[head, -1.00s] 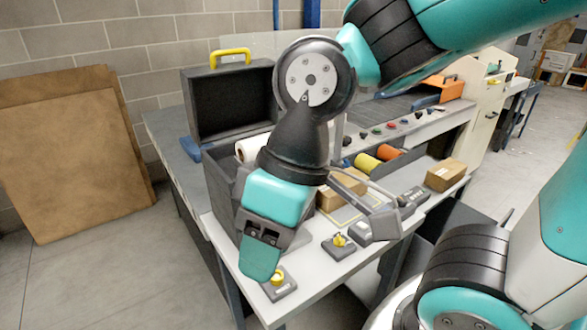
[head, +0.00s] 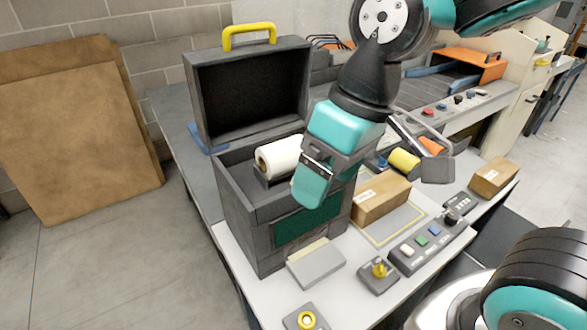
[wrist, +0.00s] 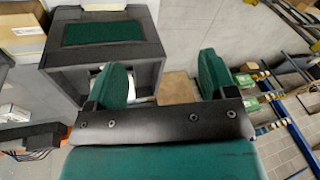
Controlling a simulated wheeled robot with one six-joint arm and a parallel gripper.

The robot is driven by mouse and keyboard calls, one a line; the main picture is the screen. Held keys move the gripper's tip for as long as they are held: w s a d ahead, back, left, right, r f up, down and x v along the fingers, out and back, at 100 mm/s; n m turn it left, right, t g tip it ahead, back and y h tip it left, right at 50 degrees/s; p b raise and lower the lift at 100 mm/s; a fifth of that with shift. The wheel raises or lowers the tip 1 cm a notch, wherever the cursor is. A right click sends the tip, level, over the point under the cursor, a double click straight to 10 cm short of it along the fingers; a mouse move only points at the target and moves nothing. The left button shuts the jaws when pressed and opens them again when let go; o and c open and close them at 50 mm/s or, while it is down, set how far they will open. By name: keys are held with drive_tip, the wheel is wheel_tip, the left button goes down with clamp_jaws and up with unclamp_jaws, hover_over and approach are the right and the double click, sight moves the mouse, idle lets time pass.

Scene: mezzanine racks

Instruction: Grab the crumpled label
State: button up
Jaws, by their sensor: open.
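My gripper (head: 308,200) is open and hangs over the front part of the open dark label printer (head: 240,215) in the head view. In the wrist view my gripper (wrist: 163,72) shows its two green fingers spread wide with nothing between them. A white label roll (head: 278,157) lies inside the printer, behind the fingers. In the wrist view the printer (wrist: 150,40) is at the upper left, and a pale patch inside it is partly hidden by a finger. I cannot pick out a crumpled label; the printer's inside is largely hidden.
The printer's raised lid (head: 250,95) with a yellow handle stands behind the opening. A cardboard box (head: 380,198) stands close to the right, with a button panel (head: 430,240) in front. A yellow knob unit (head: 379,274) sits near the table's front edge. Large cardboard sheets (head: 80,130) lean at the left wall.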

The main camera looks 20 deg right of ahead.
drive_tip(key=w+d+r+m+t+h+p, duration=0.1)
drive_tip(key=w+d+m, duration=0.1)
drive_tip(key=w, duration=0.5)
drive_tip(key=w+d+r+m+h, duration=0.1)
drive_tip(key=w+d+m+h, duration=0.1)
drive_tip(key=w, duration=0.5)
drive_tip(key=f, duration=0.3)
drive_tip(key=f+p, duration=0.1)
drive_tip(key=f, duration=0.3)
drive_tip(key=w+f+p, duration=0.1)
drive_tip(key=f, duration=0.3)
drive_tip(key=shift+a, duration=0.25)
drive_tip(key=shift+w+a+f+p, duration=0.15)
drive_tip(key=shift+f+p, duration=0.2)
drive_tip(key=shift+f, duration=0.6)
drive_tip(key=shift+w+f+p, duration=0.15)
drive_tip(key=shift+f+p, duration=0.25)
drive_tip(key=shift+f, duration=0.6)
drive_tip(key=shift+w+a+f+p, duration=0.15)
drive_tip(key=shift+f+p, duration=0.2)
drive_tip(key=shift+f, duration=0.6)
drive_tip(key=shift+d, duration=0.1)
drive_tip(key=shift+c, duration=0.3)
drive_tip(key=c, duration=0.9)
